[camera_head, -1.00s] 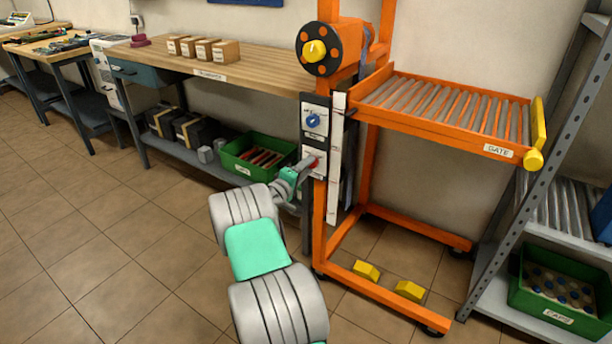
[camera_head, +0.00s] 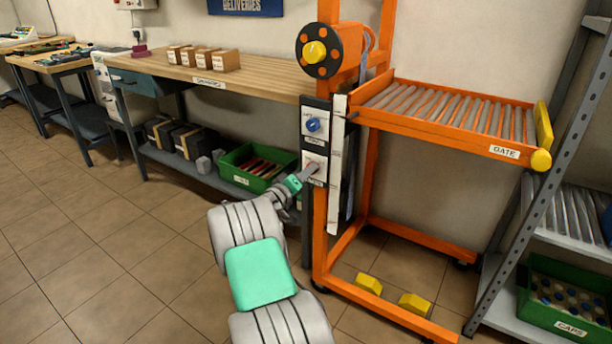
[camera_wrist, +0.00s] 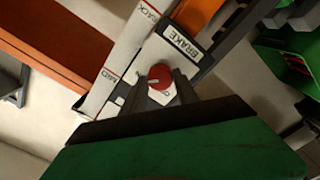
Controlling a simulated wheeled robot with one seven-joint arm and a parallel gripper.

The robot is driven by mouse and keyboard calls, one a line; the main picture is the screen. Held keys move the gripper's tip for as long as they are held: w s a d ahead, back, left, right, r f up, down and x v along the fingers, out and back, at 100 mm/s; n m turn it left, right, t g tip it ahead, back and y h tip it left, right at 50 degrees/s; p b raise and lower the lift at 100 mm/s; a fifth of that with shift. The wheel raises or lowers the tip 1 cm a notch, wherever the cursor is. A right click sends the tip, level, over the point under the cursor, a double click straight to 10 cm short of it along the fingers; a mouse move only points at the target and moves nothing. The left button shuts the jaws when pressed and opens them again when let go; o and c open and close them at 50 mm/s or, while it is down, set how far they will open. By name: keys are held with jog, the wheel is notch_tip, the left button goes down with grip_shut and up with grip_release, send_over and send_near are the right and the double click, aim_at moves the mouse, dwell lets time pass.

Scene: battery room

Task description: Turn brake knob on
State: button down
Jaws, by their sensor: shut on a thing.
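The brake knob (camera_wrist: 160,76) is a red round knob with a pale pointer mark, on a white panel under a black and white BRAKE label (camera_wrist: 181,43) in the wrist view. My gripper (camera_wrist: 160,92) reaches the knob, its fingers shut on it from either side. In the head view my gripper (camera_head: 306,173) is at the lower white panel (camera_head: 319,160) on the orange frame's post and mostly hides the knob. A blue knob (camera_head: 313,125) sits on the panel just above, apart from my gripper.
The orange frame (camera_head: 325,240) carries a roller tray (camera_head: 455,105) marked GATE. A wooden bench (camera_head: 255,83) stands left, with a green bin (camera_head: 238,178) below. Yellow blocks (camera_head: 413,304) lie by the frame's base. A grey shelf (camera_head: 543,150) stands right. Open floor lies left.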

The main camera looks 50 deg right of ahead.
jog(key=shift+d+r, duration=0.1)
jog(key=shift+r, duration=0.05)
jog(key=c, duration=0.9)
grip_release()
jog(key=shift+c, duration=0.2)
jog(key=a+p, duration=0.1)
jog(key=a, duration=0.7)
jog(key=shift+s+p, duration=0.3)
jog(key=shift+p, duration=0.05)
